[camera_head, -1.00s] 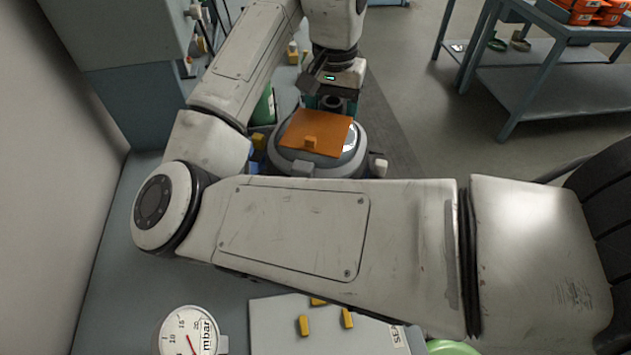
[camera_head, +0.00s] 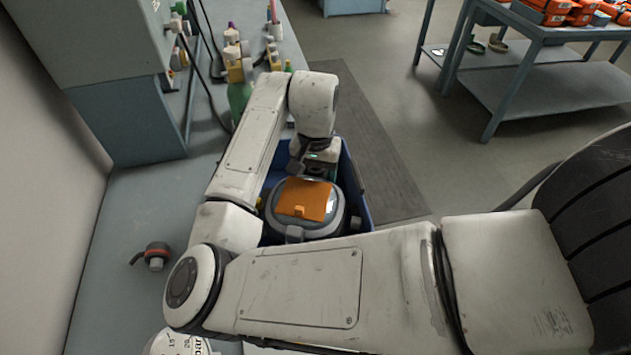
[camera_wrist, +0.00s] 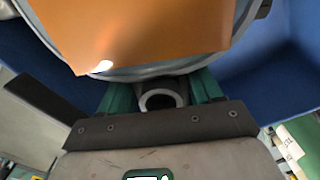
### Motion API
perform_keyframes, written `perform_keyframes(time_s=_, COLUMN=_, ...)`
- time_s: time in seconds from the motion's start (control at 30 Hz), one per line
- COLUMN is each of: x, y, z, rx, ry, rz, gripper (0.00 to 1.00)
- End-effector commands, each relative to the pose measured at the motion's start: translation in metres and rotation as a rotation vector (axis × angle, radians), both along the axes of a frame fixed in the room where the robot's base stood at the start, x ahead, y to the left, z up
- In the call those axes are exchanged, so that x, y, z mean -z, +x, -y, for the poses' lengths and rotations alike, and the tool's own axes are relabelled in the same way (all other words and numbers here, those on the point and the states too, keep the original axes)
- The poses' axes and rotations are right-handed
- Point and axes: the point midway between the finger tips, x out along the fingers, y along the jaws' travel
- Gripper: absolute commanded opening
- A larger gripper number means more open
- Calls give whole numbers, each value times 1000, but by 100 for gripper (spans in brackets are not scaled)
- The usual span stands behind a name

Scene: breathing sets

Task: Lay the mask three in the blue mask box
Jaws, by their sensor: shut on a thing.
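The mask (camera_head: 326,205) is a grey round-rimmed facepiece with an orange panel (camera_head: 303,199) across its front. My gripper (camera_head: 317,168) is shut on the mask at its far side. The blue mask box (camera_head: 356,176) is around and below the mask, and my arm hides its near part. In the wrist view the orange panel (camera_wrist: 140,30) and grey rim fill the top, and my green fingers (camera_wrist: 160,96) are at a grey round fitting on the mask. Blue box walls (camera_wrist: 270,85) show on both sides. Whether the mask touches the box floor is hidden.
Bottles (camera_head: 238,95) and cables stand on the bench at the back left. A pressure gauge (camera_head: 175,343) is at the bottom. A trolley with orange cases (camera_head: 545,12) stands at the far right.

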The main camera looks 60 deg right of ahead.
Motion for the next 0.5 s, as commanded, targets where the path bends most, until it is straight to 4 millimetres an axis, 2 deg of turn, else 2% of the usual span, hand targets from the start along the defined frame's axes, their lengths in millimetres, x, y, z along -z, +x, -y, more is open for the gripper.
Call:
perform_keyframes(time_s=0.2, x=24, y=0, z=0, rx=-2, ry=0, rz=-1, gripper=16)
perform_keyframes(time_s=0.5, x=26, y=0, z=0, rx=-1, ry=0, rz=0, gripper=16)
